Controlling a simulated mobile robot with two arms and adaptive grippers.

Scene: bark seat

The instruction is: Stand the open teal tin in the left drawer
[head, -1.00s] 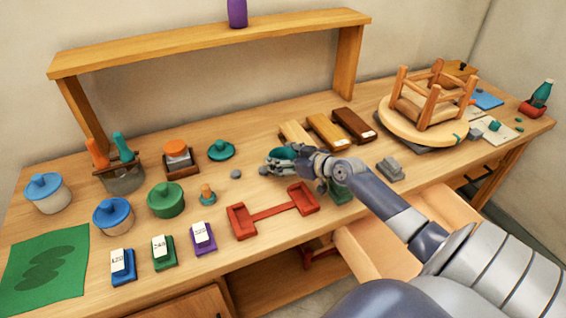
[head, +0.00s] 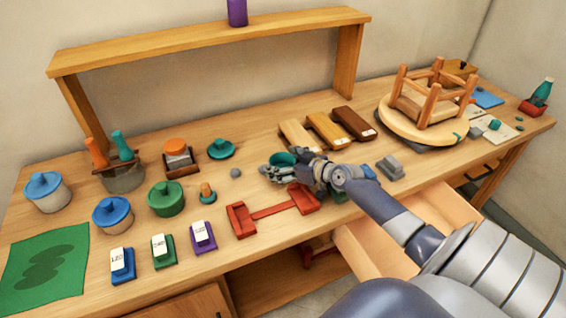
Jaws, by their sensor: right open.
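The open teal tin (head: 283,159) stands on the bench in the middle of the head view, its round mouth facing up. My right gripper (head: 284,170) is open at the tin, with its fingers low in front of and beside it. The fingers hide the tin's lower part, and I cannot tell whether they touch it. A teal lid (head: 220,148) lies apart to the left. The pulled-out drawer (head: 366,250) is below the bench front, partly hidden under my right arm. My left gripper is not in view.
A red double-ended tray (head: 270,211) lies just in front of the gripper. Wooden blocks (head: 327,130) lie behind it, and a grey stepped block (head: 390,167) to the right. An upturned stool (head: 425,105) stands farther right. Lidded pots (head: 166,199) fill the left side.

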